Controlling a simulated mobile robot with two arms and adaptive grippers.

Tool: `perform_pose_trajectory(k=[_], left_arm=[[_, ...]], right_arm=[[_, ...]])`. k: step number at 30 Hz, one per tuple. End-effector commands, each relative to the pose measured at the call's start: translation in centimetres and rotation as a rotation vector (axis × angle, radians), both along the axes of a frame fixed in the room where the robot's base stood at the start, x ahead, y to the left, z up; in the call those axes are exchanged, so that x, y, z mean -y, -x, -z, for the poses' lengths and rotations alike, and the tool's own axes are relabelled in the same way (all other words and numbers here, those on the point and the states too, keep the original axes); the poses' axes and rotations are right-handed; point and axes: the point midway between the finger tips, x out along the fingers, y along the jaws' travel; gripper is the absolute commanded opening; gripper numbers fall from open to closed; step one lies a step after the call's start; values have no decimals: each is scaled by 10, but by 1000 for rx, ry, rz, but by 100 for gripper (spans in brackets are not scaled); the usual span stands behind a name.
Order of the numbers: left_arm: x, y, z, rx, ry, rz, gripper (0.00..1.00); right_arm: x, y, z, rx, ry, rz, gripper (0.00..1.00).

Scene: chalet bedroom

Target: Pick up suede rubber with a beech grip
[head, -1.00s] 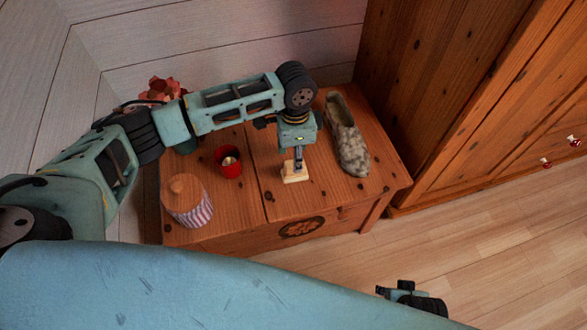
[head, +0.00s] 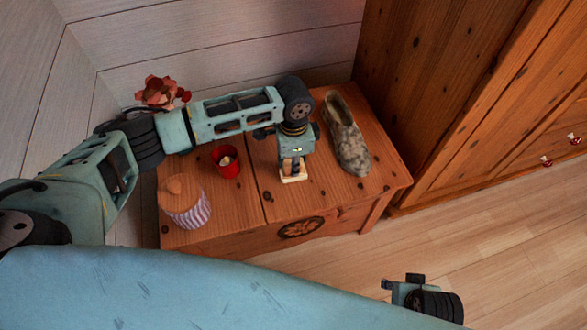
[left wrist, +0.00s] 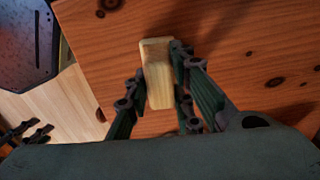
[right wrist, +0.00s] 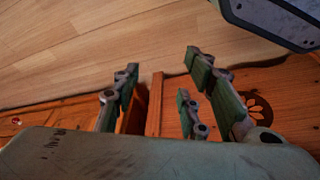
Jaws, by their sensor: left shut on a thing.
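The suede rubber (head: 293,178) is a small block with a pale wooden grip. It is at the front middle of the wooden chest top, and I cannot tell whether it touches the wood. My left gripper (head: 292,163) points down over it and is shut on it. In the left wrist view the rubber (left wrist: 157,72) lies between the two fingers (left wrist: 160,88). My right gripper (head: 392,285) is low at the right, away from the chest. In the right wrist view its fingers (right wrist: 163,75) are apart with nothing between them.
A red flower (head: 160,92) is behind my left arm. A wooden wardrobe (head: 450,110) stands at right. The floor in front is clear.

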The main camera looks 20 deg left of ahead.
Motion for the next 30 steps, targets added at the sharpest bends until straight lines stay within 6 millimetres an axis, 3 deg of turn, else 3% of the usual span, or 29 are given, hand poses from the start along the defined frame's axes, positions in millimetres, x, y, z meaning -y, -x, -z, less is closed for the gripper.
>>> perform_pose_trajectory(k=[5, 19, 27, 30], left_arm=[[0, 0, 0, 0, 0, 0, 0], [0, -1, -8, 2, 1, 0, 0], [1, -1, -44, 2, 2, 0, 0], [19, -17, -57, 4, 5, 1, 0]], right_arm=[[0, 0, 0, 0, 0, 0, 40], [-1, -1, 0, 6, -2, 0, 40], [0, 8, 39, -24, 1, -4, 40], [0, 9, 47, -25, 2, -5, 40]])
